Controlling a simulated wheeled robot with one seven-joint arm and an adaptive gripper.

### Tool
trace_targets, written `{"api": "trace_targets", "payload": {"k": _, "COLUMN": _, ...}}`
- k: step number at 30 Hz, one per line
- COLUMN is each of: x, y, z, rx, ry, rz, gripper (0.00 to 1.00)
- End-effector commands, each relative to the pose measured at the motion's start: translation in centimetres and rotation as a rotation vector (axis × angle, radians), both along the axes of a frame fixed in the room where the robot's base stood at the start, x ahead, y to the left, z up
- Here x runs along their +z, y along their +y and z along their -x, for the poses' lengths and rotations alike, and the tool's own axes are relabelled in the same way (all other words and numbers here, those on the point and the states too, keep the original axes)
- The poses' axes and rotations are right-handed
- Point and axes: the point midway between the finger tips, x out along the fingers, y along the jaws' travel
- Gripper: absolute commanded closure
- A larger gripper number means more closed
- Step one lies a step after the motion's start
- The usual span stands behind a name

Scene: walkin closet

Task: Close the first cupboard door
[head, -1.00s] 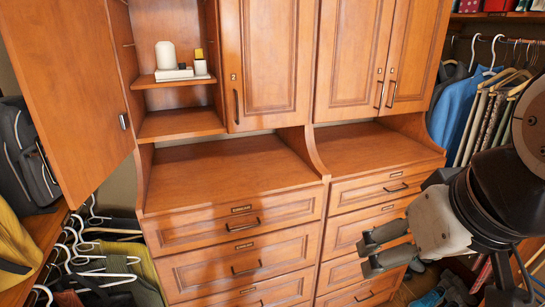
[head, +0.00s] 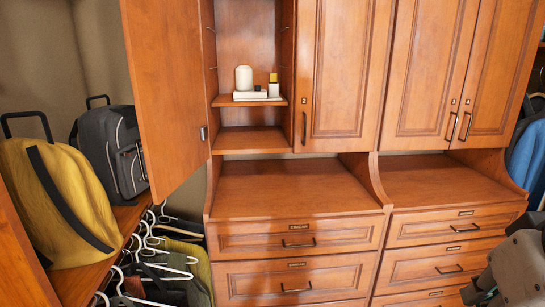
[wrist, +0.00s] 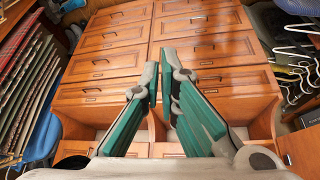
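The first cupboard door (head: 165,90) at the upper left stands open, swung out to the left. The open cupboard (head: 250,50) holds shelves with a few small items. The other cupboard doors (head: 345,75) beside it are closed. My gripper (head: 480,292) is at the lower right in the head view, partly cut off, far from the open door. In the wrist view my gripper (wrist: 160,85) has its two green-padded fingers apart, with nothing between them; drawer fronts lie beyond.
A wooden counter (head: 290,188) below the cupboards is bare. Drawers (head: 298,238) beneath are shut. A yellow backpack (head: 60,200) and a grey backpack (head: 110,150) sit on a left shelf above white hangers (head: 150,250). Blue clothing (head: 525,155) hangs at right.

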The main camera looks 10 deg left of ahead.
Motion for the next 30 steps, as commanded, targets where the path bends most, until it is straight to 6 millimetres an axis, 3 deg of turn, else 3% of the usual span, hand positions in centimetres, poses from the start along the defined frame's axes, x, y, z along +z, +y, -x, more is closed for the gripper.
{"api": "trace_targets", "payload": {"k": 8, "x": 1.2, "y": 2.9, "z": -7.0, "rx": 0.184, "ry": 0.122, "rz": 0.230, "gripper": 1.00}}
{"api": "trace_targets", "payload": {"k": 14, "x": 1.3, "y": 7.7, "z": -13.0, "rx": 0.313, "ry": 0.141, "rz": 0.442, "gripper": 1.00}}
{"api": "trace_targets", "payload": {"k": 17, "x": 1.1, "y": 11.2, "z": -15.7, "rx": 0.374, "ry": 0.126, "rz": 0.550, "gripper": 1.00}}
{"api": "trace_targets", "payload": {"k": 23, "x": 0.0, "y": 20.4, "z": -19.9, "rx": 0.495, "ry": 0.041, "rz": 0.767, "gripper": 1.00}}
{"api": "trace_targets", "payload": {"k": 27, "x": -1.3, "y": 28.3, "z": -21.3, "rx": 0.579, "ry": -0.064, "rz": 0.909, "gripper": 1.00}}
{"api": "trace_targets", "payload": {"k": 30, "x": -2.5, "y": 34.5, "z": -21.2, "rx": 0.636, "ry": -0.160, "rz": 1.001, "gripper": 1.00}}
